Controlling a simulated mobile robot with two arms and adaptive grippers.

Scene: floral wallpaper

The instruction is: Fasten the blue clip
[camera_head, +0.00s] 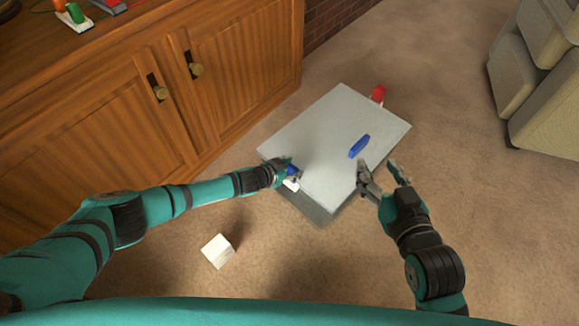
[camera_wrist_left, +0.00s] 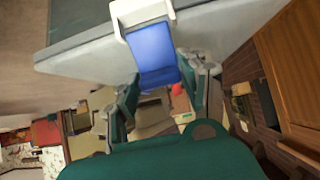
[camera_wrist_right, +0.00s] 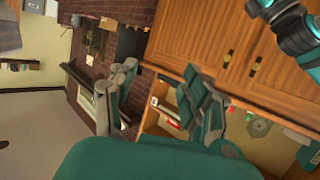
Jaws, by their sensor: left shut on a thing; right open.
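A case with a pale grey lid (camera_head: 320,135) stands on the carpet. The blue clip (camera_head: 291,170) is at its left edge by a white bracket (camera_head: 291,185). My left gripper (camera_head: 284,174) is at this edge, shut on the blue clip. In the left wrist view, the blue clip (camera_wrist_left: 153,50) extends from the white bracket (camera_wrist_left: 140,12) toward the fingers (camera_wrist_left: 160,85). I cannot tell whether it is latched. My right gripper (camera_head: 381,174) is open and empty by the lid's right edge, near a blue handle (camera_head: 359,146). Its fingers are apart in the right wrist view (camera_wrist_right: 160,88).
A red clip (camera_head: 378,94) is at the case's far edge. A white cube (camera_head: 217,251) lies on the carpet at front left. A wooden cabinet (camera_head: 150,100) stands at left, with small items on top. Beige furniture (camera_head: 540,90) is at right. Carpet right of the case is clear.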

